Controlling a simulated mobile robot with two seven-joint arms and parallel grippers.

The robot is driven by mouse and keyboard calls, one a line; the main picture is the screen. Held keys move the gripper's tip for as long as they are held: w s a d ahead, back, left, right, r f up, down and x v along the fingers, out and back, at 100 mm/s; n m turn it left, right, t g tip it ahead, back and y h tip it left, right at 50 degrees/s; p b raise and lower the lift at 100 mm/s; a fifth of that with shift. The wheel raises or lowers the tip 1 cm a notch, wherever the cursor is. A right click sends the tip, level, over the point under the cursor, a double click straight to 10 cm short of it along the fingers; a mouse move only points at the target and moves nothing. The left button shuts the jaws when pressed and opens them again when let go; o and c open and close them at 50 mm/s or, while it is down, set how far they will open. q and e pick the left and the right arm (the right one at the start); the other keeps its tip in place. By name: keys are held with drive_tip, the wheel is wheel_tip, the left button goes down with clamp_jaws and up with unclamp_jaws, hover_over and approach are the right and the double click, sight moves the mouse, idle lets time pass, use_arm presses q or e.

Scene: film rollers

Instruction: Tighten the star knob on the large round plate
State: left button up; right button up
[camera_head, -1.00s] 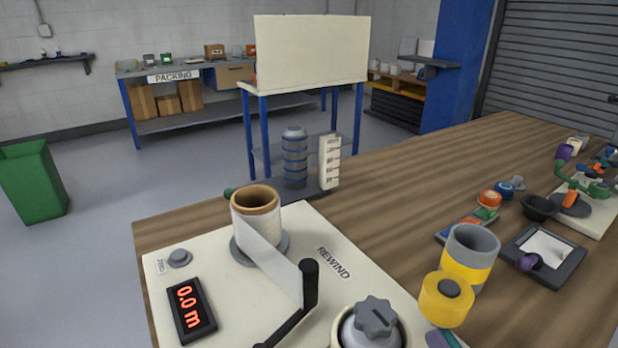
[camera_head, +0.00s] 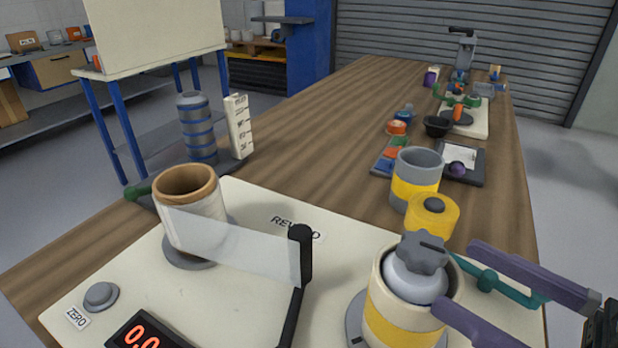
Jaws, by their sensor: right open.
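The grey star knob (camera_head: 424,252) sits on top of a rounded pale hub (camera_head: 415,280). The hub stands inside a cream roll with a yellow band (camera_head: 393,325) at the front right of the rewind board. A grey round plate (camera_head: 354,320) shows at the foot of this roll, mostly hidden by it. My right gripper (camera_head: 456,278) comes in from the right with two purple fingers spread apart. One fingertip is just right of the knob and the other is lower, in front of the roll's right side. My left gripper is not in view.
A yellow roll (camera_head: 434,215) and grey-yellow cup (camera_head: 417,180) stand behind. A teal bar (camera_head: 505,288) lies behind my fingers.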

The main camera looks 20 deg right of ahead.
sight(400, 239)
drive_tip(key=x, duration=0.8)
drive_tip(key=shift+w+d, duration=0.1)
drive_tip(key=shift+w, duration=0.1)
drive_tip(key=shift+w+a, duration=0.3)
drive_tip(key=shift+w, duration=0.15)
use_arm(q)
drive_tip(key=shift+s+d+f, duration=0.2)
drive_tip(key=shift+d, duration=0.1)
